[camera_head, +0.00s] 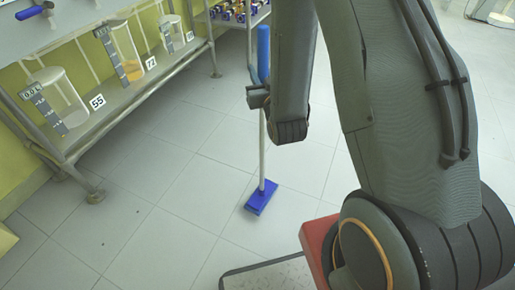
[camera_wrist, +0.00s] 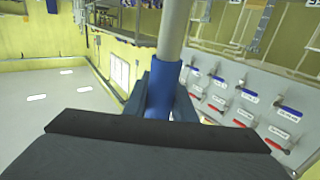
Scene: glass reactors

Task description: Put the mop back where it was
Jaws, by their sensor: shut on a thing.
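The mop has a blue grip, a pale handle and a flat blue head. In the head view the mop (camera_head: 262,150) stands nearly upright, its head low over or on the tiled floor; I cannot tell whether it touches. My gripper (camera_head: 259,97) is shut on the mop around the handle near the lower end of the blue grip. In the wrist view the mop handle (camera_wrist: 174,30) rises from the blue part between the fingers of my gripper (camera_wrist: 168,92). The mop's place of storage cannot be made out for sure.
A metal rack (camera_head: 140,85) with glass reactors (camera_head: 125,50) and number labels stands at the left. A shelf (camera_head: 235,18) with small items is at the back. A red object (camera_head: 317,248) lies near my arm. A wall panel with labelled handles (camera_wrist: 245,105) shows at the right. Floor around the mop is clear.

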